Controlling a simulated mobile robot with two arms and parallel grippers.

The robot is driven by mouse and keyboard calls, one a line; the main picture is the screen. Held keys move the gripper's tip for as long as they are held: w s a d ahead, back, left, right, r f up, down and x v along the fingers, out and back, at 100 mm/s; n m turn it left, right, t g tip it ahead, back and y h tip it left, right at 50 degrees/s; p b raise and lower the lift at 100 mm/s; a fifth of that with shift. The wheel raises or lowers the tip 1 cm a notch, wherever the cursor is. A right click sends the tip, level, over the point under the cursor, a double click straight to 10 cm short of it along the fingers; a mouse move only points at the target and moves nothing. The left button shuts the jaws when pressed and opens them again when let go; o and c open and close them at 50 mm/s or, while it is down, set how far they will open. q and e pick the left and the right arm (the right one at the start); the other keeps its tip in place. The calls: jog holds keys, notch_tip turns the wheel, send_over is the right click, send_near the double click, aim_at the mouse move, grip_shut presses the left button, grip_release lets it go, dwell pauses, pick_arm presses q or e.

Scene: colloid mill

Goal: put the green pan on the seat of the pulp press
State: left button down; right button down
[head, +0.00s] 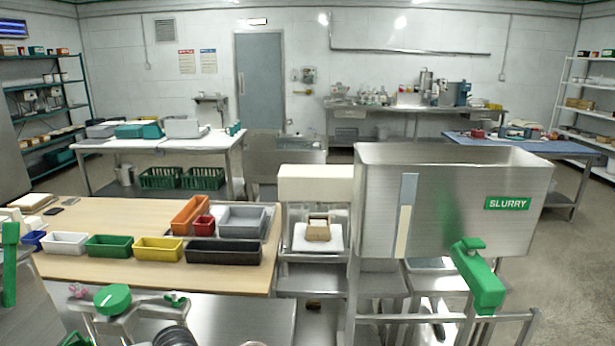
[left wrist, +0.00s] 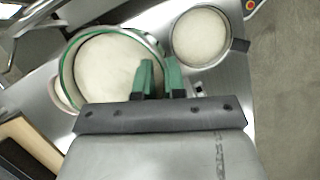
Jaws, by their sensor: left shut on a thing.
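In the left wrist view the green-rimmed round pan (left wrist: 72,76) has a pale inside. My left gripper (left wrist: 158,88) is shut, its two green fingers at the right side of the pan's rim. The gripper body hides the near part of the pan. Just right of the pan is a smaller round metal-rimmed piece (left wrist: 200,38) with a pale top, on a steel surface; it may be the press's seat, but I cannot tell. My right gripper is not in view.
A wooden-topped table (head: 110,215) holds several coloured bins at the left. A steel tank marked SLURRY (head: 455,205) stands at the right with a green lever (head: 480,280) in front. Open floor lies far right.

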pick_arm(q)
jog(key=s+a+r+m+g+y, duration=0.3)
jog(key=s+a+r+m+y, duration=0.1)
jog(key=m, duration=1)
jog(key=shift+s+a+r, duration=0.2)
jog(key=shift+s+r, duration=0.3)
jog(key=shift+r, duration=0.75)
jog(key=shift+f, duration=0.1)
